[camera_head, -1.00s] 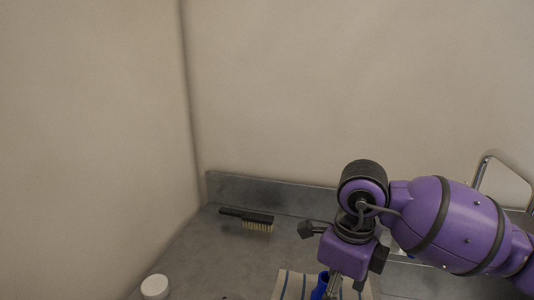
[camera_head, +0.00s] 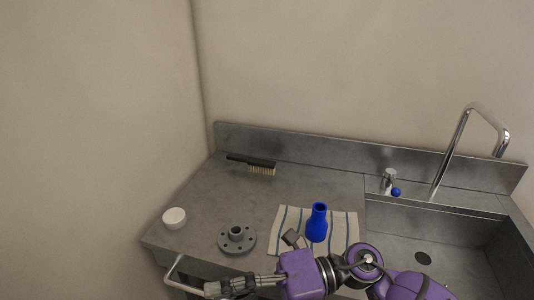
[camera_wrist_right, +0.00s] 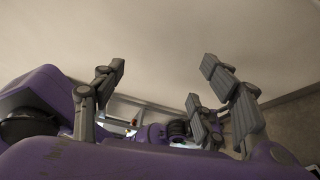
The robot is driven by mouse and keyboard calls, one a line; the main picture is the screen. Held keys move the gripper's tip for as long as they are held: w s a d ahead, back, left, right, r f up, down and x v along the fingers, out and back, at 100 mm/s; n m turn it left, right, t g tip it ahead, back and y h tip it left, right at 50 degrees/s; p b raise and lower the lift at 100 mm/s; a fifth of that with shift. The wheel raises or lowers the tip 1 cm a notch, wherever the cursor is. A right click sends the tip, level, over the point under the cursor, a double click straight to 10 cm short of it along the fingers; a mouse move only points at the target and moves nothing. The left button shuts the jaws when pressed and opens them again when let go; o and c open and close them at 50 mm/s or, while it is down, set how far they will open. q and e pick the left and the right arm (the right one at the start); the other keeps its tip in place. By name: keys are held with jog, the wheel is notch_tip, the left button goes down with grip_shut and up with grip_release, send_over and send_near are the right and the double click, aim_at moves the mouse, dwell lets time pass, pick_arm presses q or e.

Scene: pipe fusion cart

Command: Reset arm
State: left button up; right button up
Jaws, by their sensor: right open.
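My right arm, purple, comes in from the bottom right in the head view. Its gripper (camera_head: 232,286) points left, low in front of the counter's front edge. In the right wrist view the gripper's grey fingers (camera_wrist_right: 165,95) are spread wide with nothing between them. A blue bottle-shaped piece (camera_head: 317,224) stands upright on a striped cloth (camera_head: 345,222), beyond the arm and apart from the gripper. My left gripper is not in view.
A grey flange (camera_head: 237,240) and a white round lid or cup (camera_head: 174,218) are on the counter at left. A brush (camera_head: 252,163) lies near the back ledge. A sink (camera_head: 440,235) with a tall faucet (camera_head: 451,150) is at right. A metal handle (camera_head: 176,268) is at the front left.

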jog(key=w+d+f+m+t+p, duration=0.1)
jog(key=w+d+m+t, duration=0.25)
jog(key=m+t, duration=0.5)
jog(key=w+d+m+t, duration=0.3)
jog(key=w+m+t, duration=0.1)
jog(key=m+t, duration=0.45)
jog(key=w+d+f+m+t+h, duration=0.1)
jog(key=d+f+m+t+h, duration=0.2)
jog(key=d+f+m+h, duration=0.7)
jog(key=s+d+f+m+g+h+p, duration=0.1)
jog(key=s+d+f+m+g+h, duration=0.2)
jog(key=s+f, duration=0.7)
jog(key=s+d+f+m+g+h, duration=0.3)
jog(key=s+d+f+m, duration=0.3)
jog(key=s+f+m, duration=0.3)
notch_tip(320, 180, down, 3)
jog(key=shift+s+d+f+m+g+h+p, duration=0.1)
jog(key=shift+s+d+m+g+h+p, duration=0.25)
jog(key=shift+s+g, duration=0.4)
